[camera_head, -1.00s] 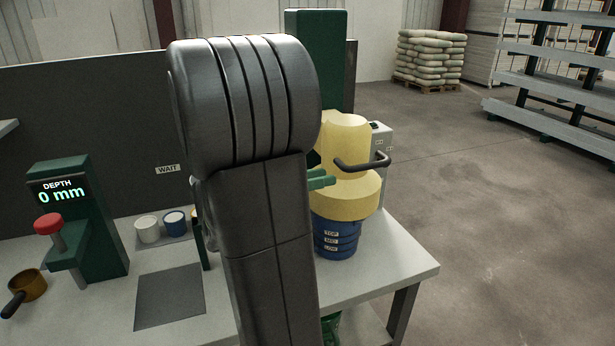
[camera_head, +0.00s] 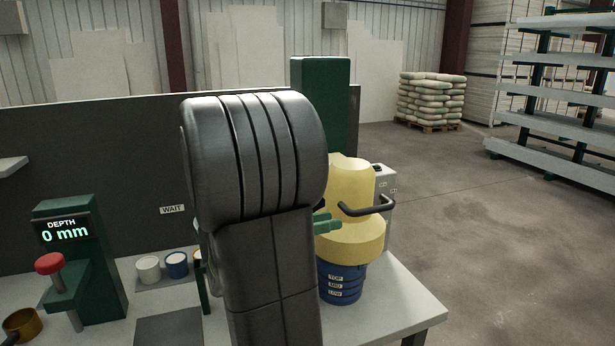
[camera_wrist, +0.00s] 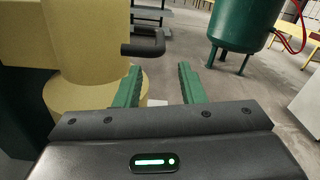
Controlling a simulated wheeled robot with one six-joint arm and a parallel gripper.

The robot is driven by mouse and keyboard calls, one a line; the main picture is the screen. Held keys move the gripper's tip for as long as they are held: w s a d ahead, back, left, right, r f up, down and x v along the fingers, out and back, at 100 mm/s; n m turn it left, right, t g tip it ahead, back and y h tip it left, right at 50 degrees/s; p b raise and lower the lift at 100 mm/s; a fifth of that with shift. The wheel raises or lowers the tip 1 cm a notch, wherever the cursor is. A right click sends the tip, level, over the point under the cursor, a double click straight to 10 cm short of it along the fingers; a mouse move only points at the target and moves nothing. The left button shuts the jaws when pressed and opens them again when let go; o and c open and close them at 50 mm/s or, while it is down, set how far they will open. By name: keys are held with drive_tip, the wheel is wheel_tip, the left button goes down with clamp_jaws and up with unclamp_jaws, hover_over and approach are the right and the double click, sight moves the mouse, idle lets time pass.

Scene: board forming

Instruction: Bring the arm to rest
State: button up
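My gripper (camera_wrist: 160,88) shows in the wrist view with two green fingers spread apart and nothing between them. It is beside the yellow machine body (camera_wrist: 85,45), close to its black handle (camera_wrist: 143,42), and apart from the handle as far as I can see. In the head view my dark arm fills the middle, and only a green fingertip (camera_head: 325,225) shows in front of the yellow body (camera_head: 350,185). The black handle (camera_head: 368,208) sticks out to the right. A blue base (camera_head: 340,283) with labels TOP, MID and LOW stands under the yellow part.
A green depth gauge (camera_head: 65,232) reading 0 mm with a red knob stands at left. Small cups (camera_head: 149,268) and a dark mat (camera_head: 168,330) lie on the bench (camera_head: 415,310). A green tank (camera_wrist: 243,25) is beyond the gripper. The floor at right is clear.

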drive_tip(key=b, duration=0.2)
approach(393, 207)
drive_tip(key=x, duration=0.5)
drive_tip(key=shift+w+a+f, duration=0.2)
drive_tip(key=shift+w+f, duration=0.05)
drive_tip(key=shift+w, duration=0.1)
